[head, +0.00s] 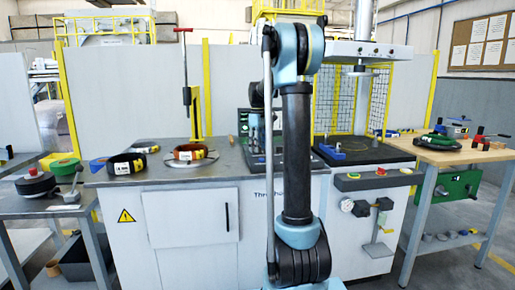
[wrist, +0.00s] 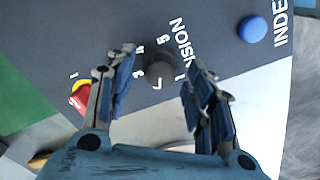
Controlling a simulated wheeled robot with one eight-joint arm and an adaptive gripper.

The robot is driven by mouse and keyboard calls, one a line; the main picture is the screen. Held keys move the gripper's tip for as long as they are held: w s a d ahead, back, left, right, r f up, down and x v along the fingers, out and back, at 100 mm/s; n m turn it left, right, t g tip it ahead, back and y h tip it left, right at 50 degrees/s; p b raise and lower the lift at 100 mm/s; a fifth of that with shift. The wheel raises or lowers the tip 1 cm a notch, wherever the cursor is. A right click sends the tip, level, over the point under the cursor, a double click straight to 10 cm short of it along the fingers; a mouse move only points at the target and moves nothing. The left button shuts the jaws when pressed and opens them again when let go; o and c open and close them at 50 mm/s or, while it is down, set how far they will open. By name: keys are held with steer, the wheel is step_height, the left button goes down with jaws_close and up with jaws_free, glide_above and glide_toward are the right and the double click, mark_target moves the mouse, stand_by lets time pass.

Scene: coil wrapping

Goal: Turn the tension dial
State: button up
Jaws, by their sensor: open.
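The tension dial (wrist: 160,68) is a dark grey round knob on a dark panel in the wrist view. White numbers ring it, and part of the word TENSION is printed beside it. My gripper (wrist: 162,58) is open, with one blue finger on each side of the dial. A gap shows between each finger and the knob, and I cannot tell how far above the panel the fingertips are. In the head view my own arm stands in front of the panel and hides the dial and my gripper.
A blue button (wrist: 252,29) marked INDE... lies right of the dial, and a red and yellow control (wrist: 80,95) lies left, close to a finger. In the head view, a workbench (head: 120,178) holds wrapped coils, and a wooden table (head: 440,155) stands at right.

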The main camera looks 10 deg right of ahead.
steer(key=shift+f, duration=0.15)
steer(key=c, duration=1.1)
steer(key=m, duration=1.1)
steer(key=shift+m, duration=0.4)
